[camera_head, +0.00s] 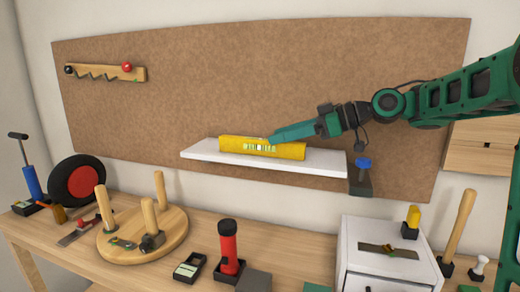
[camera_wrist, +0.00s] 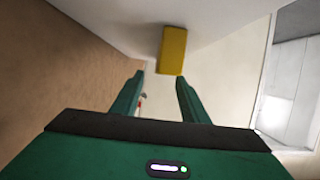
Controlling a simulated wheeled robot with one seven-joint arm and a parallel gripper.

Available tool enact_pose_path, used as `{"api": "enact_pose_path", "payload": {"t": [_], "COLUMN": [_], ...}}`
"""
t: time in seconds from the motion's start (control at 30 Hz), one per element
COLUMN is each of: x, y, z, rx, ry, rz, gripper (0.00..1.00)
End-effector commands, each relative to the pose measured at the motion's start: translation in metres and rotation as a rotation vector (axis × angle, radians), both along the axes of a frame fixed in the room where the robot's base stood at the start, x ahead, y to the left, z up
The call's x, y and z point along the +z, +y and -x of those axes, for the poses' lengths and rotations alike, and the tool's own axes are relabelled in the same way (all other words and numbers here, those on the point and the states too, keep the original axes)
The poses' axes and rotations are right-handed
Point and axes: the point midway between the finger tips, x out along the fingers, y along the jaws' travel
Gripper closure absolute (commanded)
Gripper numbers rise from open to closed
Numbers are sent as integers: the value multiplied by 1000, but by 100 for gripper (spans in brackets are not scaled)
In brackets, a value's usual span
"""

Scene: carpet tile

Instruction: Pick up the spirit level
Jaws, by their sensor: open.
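The spirit level is a long yellow bar (camera_head: 235,146) lying on the white wall shelf (camera_head: 205,153). In the wrist view its yellow body (camera_wrist: 173,48) shows just beyond the fingertips, nearer the right finger. My gripper (camera_head: 276,136) reaches in from the right and overlaps the top of the level in the head view. In the wrist view my gripper (camera_wrist: 158,77) is open, with two green fingers apart and nothing between them. I cannot tell whether a finger touches the level. Part of the level's upper edge is hidden behind the gripper.
A blue-topped dark object (camera_head: 361,177) is at the shelf's right end. Below, the workbench (camera_head: 290,215) holds a red flashlight (camera_head: 229,246), a round wooden stand (camera_head: 125,243) and a white cabinet (camera_head: 385,235). A brown board (camera_head: 220,85) backs the shelf.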

Motion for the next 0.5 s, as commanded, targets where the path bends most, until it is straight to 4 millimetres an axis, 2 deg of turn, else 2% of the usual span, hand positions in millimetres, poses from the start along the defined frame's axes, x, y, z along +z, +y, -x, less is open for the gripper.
{"api": "enact_pose_path", "payload": {"t": [0.27,0.5], "x": [-8,-18], "y": [13,42], "z": [-8,-15], "rx": [-7,-6], "ry": [1,1], "rz": [1,1], "gripper": [59,59]}}
